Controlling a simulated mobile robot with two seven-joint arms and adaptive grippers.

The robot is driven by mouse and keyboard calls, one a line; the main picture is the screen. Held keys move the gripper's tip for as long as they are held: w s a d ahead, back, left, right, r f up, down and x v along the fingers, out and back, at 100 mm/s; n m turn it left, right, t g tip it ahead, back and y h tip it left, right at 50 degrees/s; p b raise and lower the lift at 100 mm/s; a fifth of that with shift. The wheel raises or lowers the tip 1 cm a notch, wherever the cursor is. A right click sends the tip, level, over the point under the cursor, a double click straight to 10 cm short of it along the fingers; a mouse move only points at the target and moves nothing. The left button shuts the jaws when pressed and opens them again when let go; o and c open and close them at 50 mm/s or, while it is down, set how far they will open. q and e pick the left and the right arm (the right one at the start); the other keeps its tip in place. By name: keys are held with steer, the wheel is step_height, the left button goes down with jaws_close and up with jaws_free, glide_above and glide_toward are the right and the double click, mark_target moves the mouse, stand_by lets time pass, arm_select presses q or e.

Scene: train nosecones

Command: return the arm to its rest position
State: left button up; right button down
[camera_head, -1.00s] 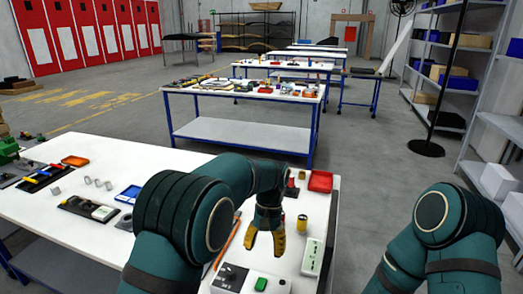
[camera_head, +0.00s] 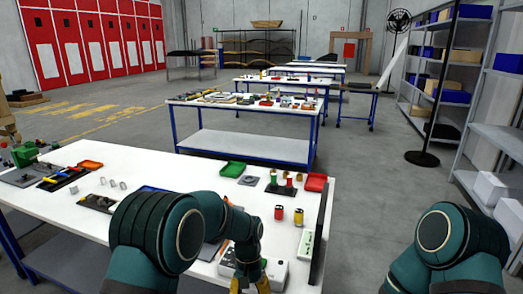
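My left gripper (camera_head: 250,284) has yellow fingers and hangs low over the near part of the white table (camera_head: 150,160). Its fingers look spread, with nothing seen between them; the bottom picture edge cuts off their lower ends. The white box (camera_head: 277,271) is just beside and partly behind it. My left arm crosses the near table from the left and hides part of the tabletop. My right arm (camera_head: 450,240) is at the lower right, off the table; its gripper is outside the picture.
A green tray (camera_head: 232,169), a dark board with red and green pieces (camera_head: 281,188), a red tray (camera_head: 316,183) and two small cylinders (camera_head: 279,212) stand beyond my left gripper. A green-and-white block (camera_head: 305,244) lies right of it. Shelves (camera_head: 490,140) stand at the right.

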arm_select(q)
steer(key=s+a+f+n+t+h, duration=0.2)
steer(key=s+a+f, duration=0.3)
steer(key=s+f, duration=0.5)
steer(key=s+a+f+n+t+h, duration=0.1)
steer(key=s+a+f+n+t, duration=0.1)
steer(key=s, duration=0.7)
steer(key=shift+f+t, duration=0.5)
steer(key=shift+f, duration=0.15)
